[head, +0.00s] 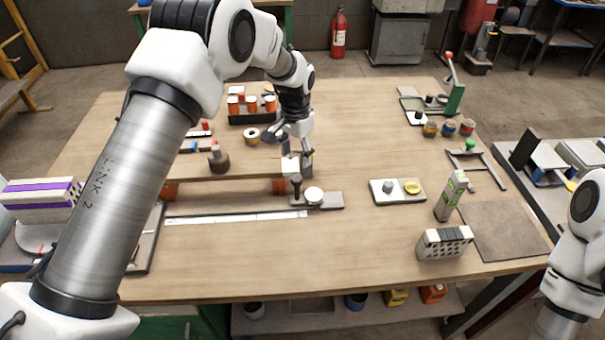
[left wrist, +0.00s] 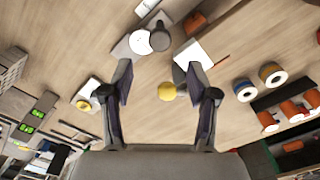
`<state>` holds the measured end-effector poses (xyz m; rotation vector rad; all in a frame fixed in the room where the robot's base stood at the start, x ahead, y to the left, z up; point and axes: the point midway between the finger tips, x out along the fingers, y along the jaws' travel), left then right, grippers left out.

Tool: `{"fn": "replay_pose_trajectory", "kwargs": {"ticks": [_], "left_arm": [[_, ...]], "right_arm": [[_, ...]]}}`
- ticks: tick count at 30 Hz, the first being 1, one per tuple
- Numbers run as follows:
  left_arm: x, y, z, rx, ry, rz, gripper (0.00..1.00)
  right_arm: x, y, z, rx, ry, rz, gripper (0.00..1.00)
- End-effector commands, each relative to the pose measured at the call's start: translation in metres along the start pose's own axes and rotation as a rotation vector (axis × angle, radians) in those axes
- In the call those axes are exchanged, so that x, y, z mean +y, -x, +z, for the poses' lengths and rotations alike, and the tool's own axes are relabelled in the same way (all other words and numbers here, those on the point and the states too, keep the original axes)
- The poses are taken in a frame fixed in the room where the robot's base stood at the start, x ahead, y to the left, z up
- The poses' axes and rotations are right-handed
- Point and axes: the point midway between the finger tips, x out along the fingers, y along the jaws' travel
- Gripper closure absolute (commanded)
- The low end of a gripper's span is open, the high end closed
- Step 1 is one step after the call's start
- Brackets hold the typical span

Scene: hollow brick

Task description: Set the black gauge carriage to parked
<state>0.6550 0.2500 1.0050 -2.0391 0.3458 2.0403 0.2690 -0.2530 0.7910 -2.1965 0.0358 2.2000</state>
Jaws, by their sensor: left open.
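A black knob on a short post (head: 297,186), the likeliest part of the black gauge carriage, stands beside a white disc (head: 314,194) on a grey plate (head: 334,202). The plate lies at the right end of a long white scale strip (head: 235,218). In the left wrist view the black knob (left wrist: 160,38) and white disc (left wrist: 139,42) show beyond the fingertips. My left gripper (head: 297,153) is open, pointing down just behind the knob. A small yellow ball (left wrist: 167,91) shows between its fingers; I cannot tell its support. My right gripper is out of frame.
A white block (head: 290,168) stands close under the left gripper, at the end of a raised wooden shelf (head: 235,171). A plate with a yellow disc (head: 412,187) lies to the right. A rack of orange-topped cups (head: 252,106) stands behind. The table's front middle is clear.

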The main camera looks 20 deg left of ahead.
Motion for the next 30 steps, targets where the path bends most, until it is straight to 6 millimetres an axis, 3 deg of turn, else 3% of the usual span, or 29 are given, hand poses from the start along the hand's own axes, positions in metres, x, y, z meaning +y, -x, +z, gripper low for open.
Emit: {"fn": "replay_pose_trajectory", "kwargs": {"ticks": [5, 15, 23, 24, 29, 30], "left_arm": [[0.000, -0.015, 0.001, -0.004, 0.000, 0.001, 0.41], [0.000, -0.074, 0.000, -0.002, 0.000, 0.001, 0.41], [0.000, -0.081, 0.000, -0.001, 0.000, 0.000, 0.41], [0.000, -0.081, 0.000, -0.001, 0.000, 0.000, 0.44], [0.000, -0.080, 0.000, -0.001, 0.000, 0.000, 1.00], [0.000, -0.080, 0.000, -0.001, 0.000, 0.000, 1.00]], "right_arm": [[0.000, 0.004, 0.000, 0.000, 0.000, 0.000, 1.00], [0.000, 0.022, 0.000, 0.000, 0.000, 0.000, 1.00], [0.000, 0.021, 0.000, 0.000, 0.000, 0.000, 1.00], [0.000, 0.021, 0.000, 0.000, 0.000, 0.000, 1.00], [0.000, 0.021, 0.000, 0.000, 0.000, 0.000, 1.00], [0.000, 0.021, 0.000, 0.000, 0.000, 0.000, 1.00]]}}
